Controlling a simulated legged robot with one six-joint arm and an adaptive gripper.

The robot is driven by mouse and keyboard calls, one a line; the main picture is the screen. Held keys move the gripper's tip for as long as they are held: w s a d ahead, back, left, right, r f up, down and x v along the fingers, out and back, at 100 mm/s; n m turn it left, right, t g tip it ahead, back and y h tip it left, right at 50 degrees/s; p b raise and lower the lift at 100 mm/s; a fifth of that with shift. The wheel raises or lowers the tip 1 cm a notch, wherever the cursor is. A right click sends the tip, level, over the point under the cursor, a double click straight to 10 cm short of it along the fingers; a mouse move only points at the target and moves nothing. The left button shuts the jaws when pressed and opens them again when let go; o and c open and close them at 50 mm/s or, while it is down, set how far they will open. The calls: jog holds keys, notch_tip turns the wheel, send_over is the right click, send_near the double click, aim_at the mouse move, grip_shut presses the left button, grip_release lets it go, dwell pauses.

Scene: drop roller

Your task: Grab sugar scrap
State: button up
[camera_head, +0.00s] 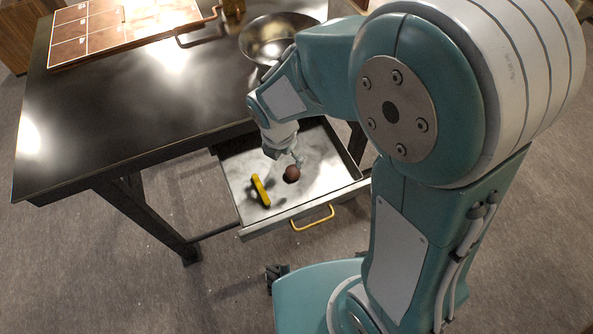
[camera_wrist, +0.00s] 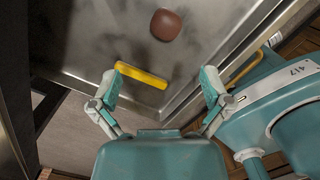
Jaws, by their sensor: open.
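Two small items lie in the open drawer (camera_head: 232,176): a yellow bar (camera_head: 261,191) and a rounded reddish-brown lump (camera_head: 292,173). I cannot tell for sure which is the sugar scrap. My gripper (camera_head: 285,157) is over the drawer, open and empty. In the wrist view its fingers (camera_wrist: 160,85) are spread wide. The yellow bar (camera_wrist: 141,75) shows between and slightly beyond the fingertips there, closer to the left one. The brown lump (camera_wrist: 166,24) lies farther out, near the top edge. The gap in height between fingers and drawer floor is unclear.
The drawer's front has a yellow handle (camera_head: 312,218) and raised walls surround the items. The dark tabletop (camera_head: 130,105) overhangs the drawer's back. A metal bowl (camera_head: 262,45) and a copper-coloured tray (camera_head: 95,52) stand on it. The tabletop's middle is clear.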

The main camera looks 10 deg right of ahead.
aim_at(294, 169)
notch_tip(294, 169, down, 3)
jog(key=shift+w+a+r, duration=0.15)
jog(key=d+f, duration=0.2)
jog(key=shift+d+f, duration=0.1)
jog(key=shift+d, duration=0.25)
jog(key=f, duration=0.3)
jog(key=shift+w+a, duration=0.15)
jog(key=shift+w, duration=0.15)
jog(key=shift+a+f, duration=0.2)
jog(key=shift+a, duration=0.35)
jog(key=shift+d, duration=0.65)
jog(key=c, duration=1.1)
